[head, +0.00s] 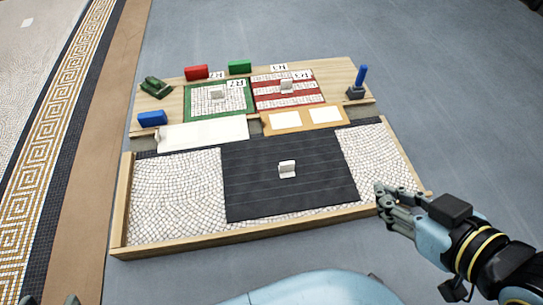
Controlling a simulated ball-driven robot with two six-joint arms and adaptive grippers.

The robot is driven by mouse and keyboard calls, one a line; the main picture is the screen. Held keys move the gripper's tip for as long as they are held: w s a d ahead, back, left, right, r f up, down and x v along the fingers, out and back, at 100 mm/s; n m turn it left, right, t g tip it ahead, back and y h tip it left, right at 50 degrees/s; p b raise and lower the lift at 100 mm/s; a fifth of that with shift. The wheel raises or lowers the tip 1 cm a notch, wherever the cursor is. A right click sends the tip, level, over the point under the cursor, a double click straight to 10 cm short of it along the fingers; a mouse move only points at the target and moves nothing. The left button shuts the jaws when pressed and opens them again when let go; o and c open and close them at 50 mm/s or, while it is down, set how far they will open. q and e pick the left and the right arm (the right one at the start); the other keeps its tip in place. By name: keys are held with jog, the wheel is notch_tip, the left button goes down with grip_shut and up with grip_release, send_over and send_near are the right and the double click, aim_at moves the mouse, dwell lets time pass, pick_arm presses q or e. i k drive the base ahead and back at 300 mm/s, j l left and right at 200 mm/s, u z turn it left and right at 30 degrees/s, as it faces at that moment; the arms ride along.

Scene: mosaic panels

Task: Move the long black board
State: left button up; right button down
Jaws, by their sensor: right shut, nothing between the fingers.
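The long black board (255,185) is a dark panel with faint lines. It lies across the middle of a wood-framed tray of pale mosaic, covering part of the stones. A small white block-like handle (287,169) stands near its middle. My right gripper (381,193) is shut and empty. It appears over the tray's right part, to the right of the board and apart from it. Its height above the stones is hard to judge. Small grey tips at the bottom left corner may be my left gripper (58,299); most of it is cut off.
The wooden tray's front rail (240,233) borders the mosaic. Behind it, a wooden board (335,75) carries a green-framed panel (217,99), a red-striped panel (290,90), red, green and blue blocks, and a blue-handled stamp (358,83). Grey floor (450,110) is clear at right.

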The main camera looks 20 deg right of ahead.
aim_at(276, 176)
jog(key=l+u, duration=0.45)
jog(key=k+l+u, duration=0.2)
jog(key=u, duration=0.25)
jog(key=k+l+u, duration=0.15)
jog(key=l+u, duration=0.3)
jog(key=k+l, duration=0.4)
